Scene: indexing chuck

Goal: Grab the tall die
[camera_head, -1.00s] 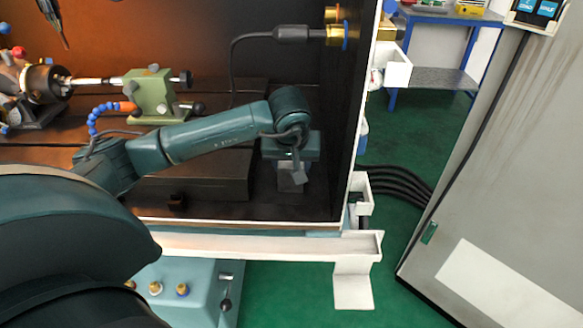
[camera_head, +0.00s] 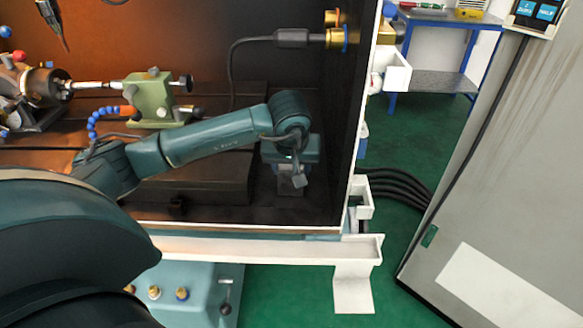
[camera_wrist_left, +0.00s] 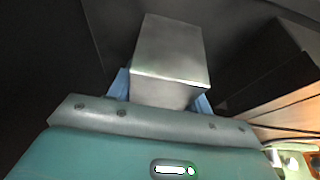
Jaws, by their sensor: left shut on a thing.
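The tall die (camera_wrist_left: 170,55) is a plain grey metal block with flat faces in the left wrist view. My left gripper (camera_head: 291,180) is shut on it, with bluish fingers (camera_wrist_left: 204,104) showing at both sides of its near end. In the head view my left arm reaches into the dark machine enclosure, and the gripper is low near its right wall. The gripper and wrist hide most of the die there. I cannot tell whether the die touches the floor below. My right gripper is not in view.
A dark raised block (camera_head: 215,180) lies left of the gripper. Further left stand a green tailstock (camera_head: 155,100) and a chuck (camera_head: 42,85). A white ledge (camera_head: 265,248) runs along the enclosure's front. A grey door panel (camera_head: 500,180) stands open at right.

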